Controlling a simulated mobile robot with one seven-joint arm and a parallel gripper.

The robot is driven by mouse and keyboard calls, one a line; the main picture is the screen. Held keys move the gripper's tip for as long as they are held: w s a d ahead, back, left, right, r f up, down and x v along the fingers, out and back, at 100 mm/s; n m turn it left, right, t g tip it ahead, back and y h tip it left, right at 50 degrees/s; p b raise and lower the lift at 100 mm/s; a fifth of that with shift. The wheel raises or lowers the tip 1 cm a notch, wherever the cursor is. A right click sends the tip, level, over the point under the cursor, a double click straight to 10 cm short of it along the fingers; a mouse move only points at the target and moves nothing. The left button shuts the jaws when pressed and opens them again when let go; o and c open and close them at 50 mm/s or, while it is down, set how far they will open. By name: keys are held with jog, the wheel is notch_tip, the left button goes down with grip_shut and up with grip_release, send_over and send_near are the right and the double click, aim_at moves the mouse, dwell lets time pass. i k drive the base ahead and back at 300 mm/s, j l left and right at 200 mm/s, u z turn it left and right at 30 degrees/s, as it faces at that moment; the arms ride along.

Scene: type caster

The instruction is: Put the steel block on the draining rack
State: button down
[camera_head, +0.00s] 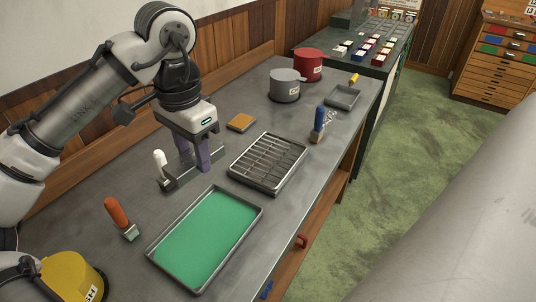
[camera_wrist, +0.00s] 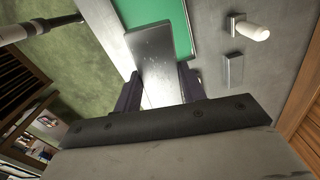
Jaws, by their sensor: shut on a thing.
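The steel block (camera_head: 214,166) is a long flat grey bar, low over the bench to the left of the draining rack. My gripper (camera_head: 192,160) points down, its purple fingers shut on the block. In the wrist view the block (camera_wrist: 153,62) runs out from between the two fingers (camera_wrist: 160,90). The fingers hide part of it in the head view. I cannot tell whether its underside touches the bench. The draining rack (camera_head: 266,184) is a dark tray with metal bars, and it looks empty.
A tray with a green bottom (camera_head: 207,238) lies in front of the rack. A white-handled tool (camera_head: 159,158) stands close left of my gripper, an orange-handled tool (camera_head: 116,213) farther left.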

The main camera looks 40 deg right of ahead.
aim_at(265, 162)
jog(key=i+l, duration=0.1)
jog(key=l, duration=0.7)
jog(key=i+l, duration=0.15)
jog(key=l, duration=0.25)
